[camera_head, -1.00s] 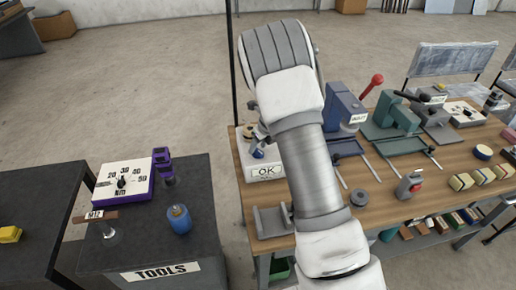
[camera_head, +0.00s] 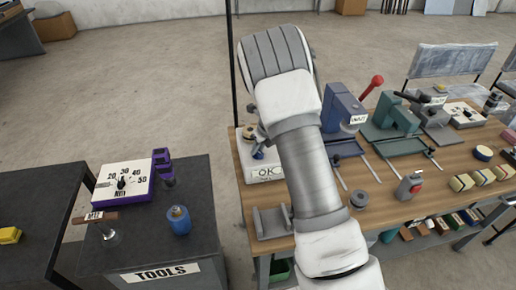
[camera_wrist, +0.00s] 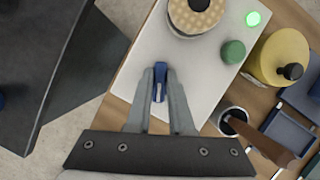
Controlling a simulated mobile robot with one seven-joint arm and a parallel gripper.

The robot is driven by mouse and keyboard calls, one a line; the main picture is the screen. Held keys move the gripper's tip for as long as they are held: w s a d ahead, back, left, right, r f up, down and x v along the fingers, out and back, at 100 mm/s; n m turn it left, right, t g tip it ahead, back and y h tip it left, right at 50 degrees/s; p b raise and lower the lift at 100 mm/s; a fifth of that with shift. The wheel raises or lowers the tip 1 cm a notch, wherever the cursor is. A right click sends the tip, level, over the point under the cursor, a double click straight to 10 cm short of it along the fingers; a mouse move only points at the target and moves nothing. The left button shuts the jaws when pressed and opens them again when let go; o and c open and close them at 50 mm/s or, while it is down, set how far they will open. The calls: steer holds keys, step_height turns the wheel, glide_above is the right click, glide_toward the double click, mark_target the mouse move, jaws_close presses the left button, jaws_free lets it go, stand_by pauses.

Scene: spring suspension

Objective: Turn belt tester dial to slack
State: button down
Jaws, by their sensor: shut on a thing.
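The belt tester appears to be the white box marked OK (camera_head: 264,173) at the left end of the wooden bench, partly hidden behind my arm. In the wrist view its pale top (camera_wrist: 199,98) fills the middle. A small blue dial (camera_wrist: 160,84) stands on that top. My gripper (camera_wrist: 160,76) is over the box, shut with its two grey fingers on either side of the blue dial. A lit green lamp (camera_wrist: 254,19) and a round green button (camera_wrist: 233,52) show to the right. The dial's markings cannot be read.
A round tan-topped part (camera_wrist: 196,14) sits on the box's far end. A yellow round part (camera_wrist: 280,58) and a brown-handled tool (camera_wrist: 257,135) lie close to the right. The dark tool cart (camera_head: 160,240) stands left, across a gap. Presses crowd the bench (camera_head: 375,205).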

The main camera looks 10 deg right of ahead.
steer(key=shift+n, duration=0.3)
steer(key=n+g+y, duration=0.1)
steer(key=n, duration=0.2)
steer(key=shift+d+n+b, duration=0.1)
steer(key=shift+n+b, duration=0.2)
steer(key=shift+b, duration=0.05)
steer(key=n, duration=0.2)
steer(key=n+g+y, duration=0.1)
steer(key=n, duration=0.1)
steer(key=shift+n+g, duration=0.3)
steer(key=n+g, duration=0.1)
steer(key=n, duration=0.3)
steer(key=shift+n+g+y, duration=0.3)
steer(key=shift+g, duration=0.1)
steer(key=n+g, duration=0.1)
steer(key=n, duration=0.2)
steer(key=shift+n+b, duration=0.3)
steer(key=n+g+h, duration=0.1)
steer(key=n, duration=0.2)
steer(key=shift+n+g, duration=0.3)
steer(key=n+g+h, duration=0.1)
steer(key=n, duration=0.2)
steer(key=shift+n+b, duration=0.3)
steer(key=n+h, duration=0.1)
steer(key=n, duration=0.2)
steer(key=n+h, duration=0.1)
steer(key=n, duration=0.2)
steer(key=shift+n+g+h, duration=0.3)
steer(key=shift+n+g, duration=0.1)
